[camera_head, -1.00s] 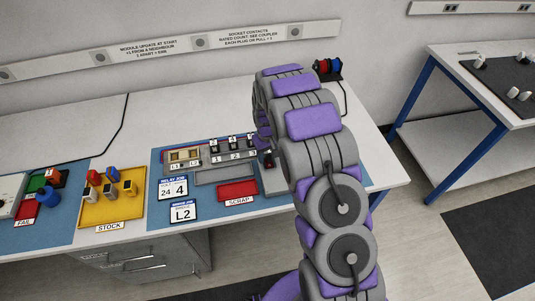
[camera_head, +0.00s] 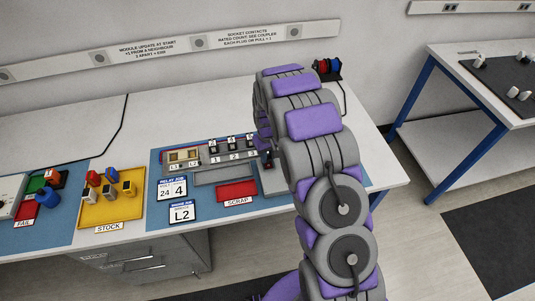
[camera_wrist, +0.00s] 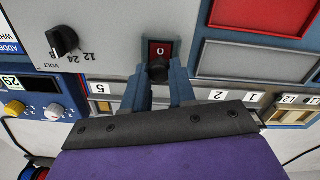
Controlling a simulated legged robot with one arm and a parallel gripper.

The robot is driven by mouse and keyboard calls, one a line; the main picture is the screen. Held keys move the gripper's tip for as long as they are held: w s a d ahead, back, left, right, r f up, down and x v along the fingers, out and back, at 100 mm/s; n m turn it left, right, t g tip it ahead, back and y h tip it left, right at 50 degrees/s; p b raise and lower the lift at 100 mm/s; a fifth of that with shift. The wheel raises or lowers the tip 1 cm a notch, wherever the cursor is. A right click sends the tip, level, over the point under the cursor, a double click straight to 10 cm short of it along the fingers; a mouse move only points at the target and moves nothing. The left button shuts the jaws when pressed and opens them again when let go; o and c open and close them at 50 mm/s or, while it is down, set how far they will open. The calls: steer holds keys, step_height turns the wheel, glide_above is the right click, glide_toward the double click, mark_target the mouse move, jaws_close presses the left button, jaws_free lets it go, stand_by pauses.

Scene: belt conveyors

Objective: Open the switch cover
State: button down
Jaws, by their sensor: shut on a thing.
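The switch (camera_wrist: 160,48) is a red block marked 0 on the grey panel at the upper middle of the wrist view, which shows the panel upside down. A black rounded knob (camera_wrist: 158,69) stands in front of its lower edge. My gripper (camera_wrist: 159,80) has its two blue-grey fingers on either side of this knob and is shut on it. I cannot tell how the knob joins the cover, and no raised cover is visible. In the head view my gripper (camera_head: 267,158) is at the right end of the panel, partly hidden by my arm.
Close by are a black volt dial (camera_wrist: 63,40), a numbered socket row (camera_head: 232,150), and a red scrap tray (camera_head: 237,191). A yellow stock tray (camera_head: 112,211) with several parts stands to the left. White table (camera_head: 60,125) behind is mostly clear.

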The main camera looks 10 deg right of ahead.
mark_target(271, 176)
steer(key=shift+s+p, duration=0.75)
steer(key=shift+s, duration=2.05)
steer(key=c, duration=0.9)
jaws_free()
steer(key=shift+r, duration=0.1)
steer(key=shift+r+p, duration=1.15)
steer(key=shift+r, duration=7.4)
steer(key=shift+w, duration=0.1)
